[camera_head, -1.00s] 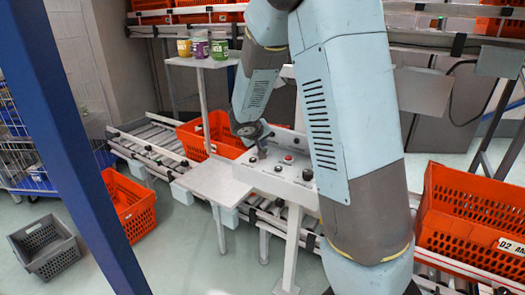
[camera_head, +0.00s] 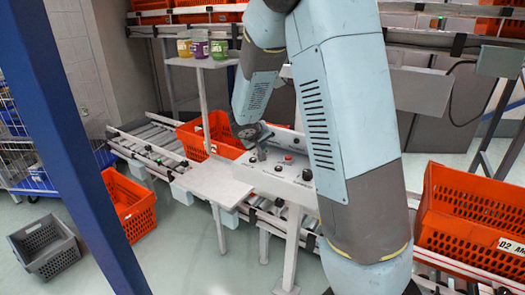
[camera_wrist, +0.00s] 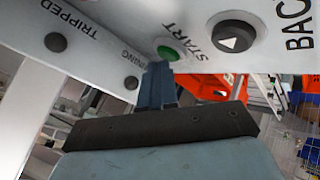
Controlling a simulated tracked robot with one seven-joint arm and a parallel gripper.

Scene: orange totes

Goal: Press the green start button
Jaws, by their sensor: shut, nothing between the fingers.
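The green start button (camera_wrist: 168,53) sits on the light grey control panel (camera_wrist: 120,20), beside the word START, in the wrist view. My gripper (camera_wrist: 157,68) is shut and empty. Its fingertips are right at the lower edge of the button in that picture; I cannot tell whether they touch it. In the head view my gripper (camera_head: 262,152) reaches down to the left part of the control panel (camera_head: 275,172). The green button cannot be made out there.
A black arrow button (camera_wrist: 231,32) marked BACK lies right of START. Dark round lamps (camera_wrist: 55,42) lie to the left. A bare white shelf (camera_head: 212,185) stands left of the panel. Orange totes (camera_head: 470,215) stand around the conveyor.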

